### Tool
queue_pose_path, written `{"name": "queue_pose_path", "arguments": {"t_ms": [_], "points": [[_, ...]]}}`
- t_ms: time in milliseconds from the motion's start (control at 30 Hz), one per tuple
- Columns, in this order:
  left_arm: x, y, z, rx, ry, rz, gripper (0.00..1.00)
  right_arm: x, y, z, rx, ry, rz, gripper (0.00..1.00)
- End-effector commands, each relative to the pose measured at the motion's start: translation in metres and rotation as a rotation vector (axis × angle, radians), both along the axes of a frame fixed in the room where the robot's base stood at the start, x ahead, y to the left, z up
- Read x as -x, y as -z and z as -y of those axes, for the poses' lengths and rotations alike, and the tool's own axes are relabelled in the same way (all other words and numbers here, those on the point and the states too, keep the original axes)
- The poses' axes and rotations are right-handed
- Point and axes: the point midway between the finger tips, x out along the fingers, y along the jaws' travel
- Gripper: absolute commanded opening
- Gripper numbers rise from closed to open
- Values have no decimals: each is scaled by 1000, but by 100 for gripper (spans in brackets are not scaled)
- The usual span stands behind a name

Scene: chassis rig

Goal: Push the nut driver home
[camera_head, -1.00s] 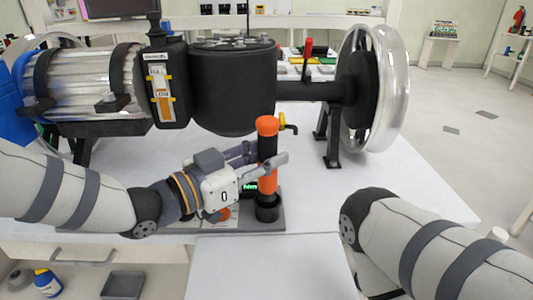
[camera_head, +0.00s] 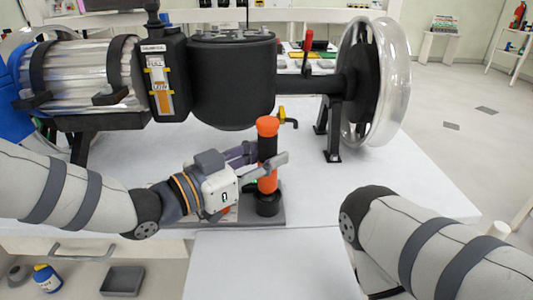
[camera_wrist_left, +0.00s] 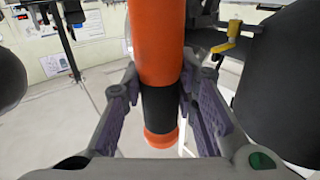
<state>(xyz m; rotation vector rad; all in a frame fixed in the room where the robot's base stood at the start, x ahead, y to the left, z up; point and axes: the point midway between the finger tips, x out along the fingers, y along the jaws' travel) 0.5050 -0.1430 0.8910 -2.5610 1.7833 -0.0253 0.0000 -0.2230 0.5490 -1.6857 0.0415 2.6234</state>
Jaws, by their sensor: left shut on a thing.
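The nut driver (camera_head: 267,180) has an orange and black handle and is held upright in front of the rig. My left gripper (camera_head: 266,163) is shut around its handle. In the left wrist view, the nut driver (camera_wrist_left: 158,65) runs between the two fingers, with its orange end below a black band. Its lower end meets a black round holder (camera_head: 268,206) on a dark base plate (camera_head: 250,216); I cannot tell how deep it sits. My right arm is in the head view at lower right, but its gripper is out of view.
The chassis rig has a black drum (camera_head: 233,85), a silver cylinder and a wheel (camera_head: 394,80) behind the nut driver. A yellow valve lever (camera_head: 290,122) is close to the driver's top. The white tabletop (camera_head: 410,175) is clear to the right.

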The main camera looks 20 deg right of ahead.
Motion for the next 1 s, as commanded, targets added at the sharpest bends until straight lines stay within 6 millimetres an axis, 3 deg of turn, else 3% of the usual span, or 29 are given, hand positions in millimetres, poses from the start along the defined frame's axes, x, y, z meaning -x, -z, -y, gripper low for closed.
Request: {"name": "queue_pose_path", "arguments": {"t_ms": [900, 933, 1000], "points": [[0, 10, 0, 1, 0, 0, 2, 3, 4, 0, 0, 0, -9, 33], [0, 10, 0, 0, 0, 0, 31, 3, 4, 0, 0, 0, -9, 33], [0, 10, 0, 0, 0, 0, 47, 3, 4, 0, 0, 0, -9, 33]]}}
